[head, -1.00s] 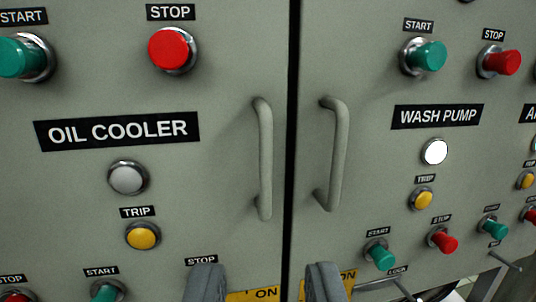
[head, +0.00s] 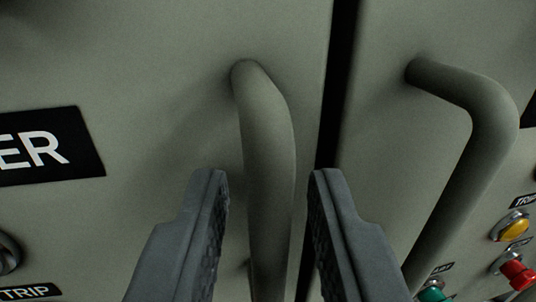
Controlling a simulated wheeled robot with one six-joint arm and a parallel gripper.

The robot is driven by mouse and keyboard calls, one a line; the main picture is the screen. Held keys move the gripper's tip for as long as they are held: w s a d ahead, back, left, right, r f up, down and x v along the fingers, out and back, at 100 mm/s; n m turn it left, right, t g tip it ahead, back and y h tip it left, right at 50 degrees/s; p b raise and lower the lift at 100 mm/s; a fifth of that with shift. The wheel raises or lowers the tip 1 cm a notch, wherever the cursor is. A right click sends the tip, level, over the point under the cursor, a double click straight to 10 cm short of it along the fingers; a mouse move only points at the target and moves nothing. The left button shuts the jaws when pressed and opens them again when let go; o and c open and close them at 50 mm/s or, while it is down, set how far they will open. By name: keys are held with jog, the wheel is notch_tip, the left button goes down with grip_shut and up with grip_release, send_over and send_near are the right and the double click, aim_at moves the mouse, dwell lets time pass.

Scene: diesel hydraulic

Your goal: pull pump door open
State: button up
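The left cabinet door (head: 120,60) carries a grey-green bar handle (head: 266,170). The right door (head: 375,130), set a little ajar or angled from it across a dark gap, carries a matching handle (head: 480,130). The earlier view showed the left door labelled OIL COOLER and the right one WASH PUMP. My gripper (head: 267,190) is open, with one finger on each side of the left handle. I cannot tell whether either finger touches it. The handle's lower end is not clearly visible.
Part of a black label reading "ER" (head: 45,145) and a TRIP label (head: 28,293) show on the left door. A yellow button (head: 514,227), a red button (head: 518,272) and a green button (head: 432,294) stick out at the lower right.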

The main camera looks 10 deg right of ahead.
jog(key=shift+w, duration=0.3)
grip_shut()
jog(key=shift+s, duration=0.15)
